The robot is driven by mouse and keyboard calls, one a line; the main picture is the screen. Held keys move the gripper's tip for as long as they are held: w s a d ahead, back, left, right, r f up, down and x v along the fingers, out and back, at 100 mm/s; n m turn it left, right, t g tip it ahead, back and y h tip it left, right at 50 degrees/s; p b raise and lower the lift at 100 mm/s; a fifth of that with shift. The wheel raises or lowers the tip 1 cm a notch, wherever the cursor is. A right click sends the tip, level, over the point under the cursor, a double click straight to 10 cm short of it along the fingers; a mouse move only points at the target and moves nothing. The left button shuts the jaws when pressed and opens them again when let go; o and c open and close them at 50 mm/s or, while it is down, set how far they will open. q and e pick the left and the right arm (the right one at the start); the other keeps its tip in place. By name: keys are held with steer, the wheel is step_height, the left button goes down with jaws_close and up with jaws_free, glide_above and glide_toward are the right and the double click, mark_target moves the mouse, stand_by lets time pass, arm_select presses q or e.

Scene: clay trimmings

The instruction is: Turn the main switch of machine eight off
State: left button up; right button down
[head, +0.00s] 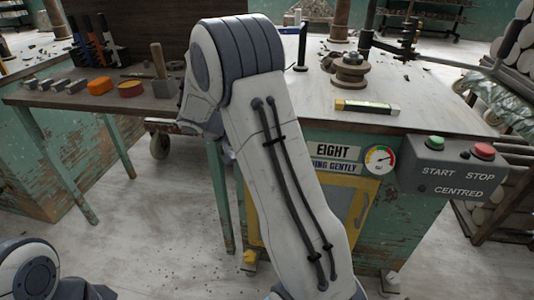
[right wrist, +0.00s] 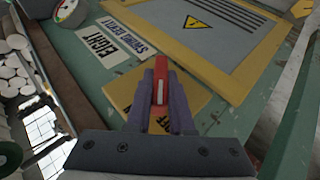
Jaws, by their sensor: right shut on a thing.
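The main switch has a red handle (right wrist: 161,82) with a pale stripe, on a yellow plate (right wrist: 196,107) in the right wrist view. Part of the word OFF shows on the plate beside a finger; other lettering is covered. My right gripper (right wrist: 162,88) is shut on the red handle, one finger on each side. In the head view my right arm hides the switch and the gripper. The sign EIGHT (head: 332,151) is on the green machine front and also shows in the right wrist view (right wrist: 92,42). My left gripper is out of view.
A gauge (head: 379,159) and a grey box (head: 450,166) with a green START button (head: 435,143) and red STOP button (head: 482,151) are right of the sign. A yellow-framed panel (right wrist: 213,50) with a warning triangle is near the switch. A tool table (head: 130,100) stands left.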

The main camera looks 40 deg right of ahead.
steer(key=g+h, duration=0.1)
steer(key=n+g+h+p, duration=0.1)
steer(key=h, duration=0.1)
steer(key=shift+w+a+f+g, duration=0.1)
steer(key=shift+a+f+g, duration=0.1)
steer(key=shift+g, duration=0.2)
steer(key=shift+f+n+g+h+p, duration=0.2)
steer(key=shift+n+g+h, duration=0.3)
steer(key=shift+h, duration=0.45)
steer(key=shift+f+n+g+h+p, duration=0.1)
steer(key=shift+n+g+h+p, duration=0.15)
steer(key=shift+g+h, duration=0.55)
steer(key=shift+h, duration=0.25)
steer(key=c, duration=0.8)
jaws_free()
steer(key=shift+d, duration=0.1)
steer(key=shift+r, duration=0.1)
steer(key=p+v, duration=0.1)
steer(key=v, duration=0.9)
steer(key=shift+a, duration=0.3)
steer(key=shift+r, duration=0.1)
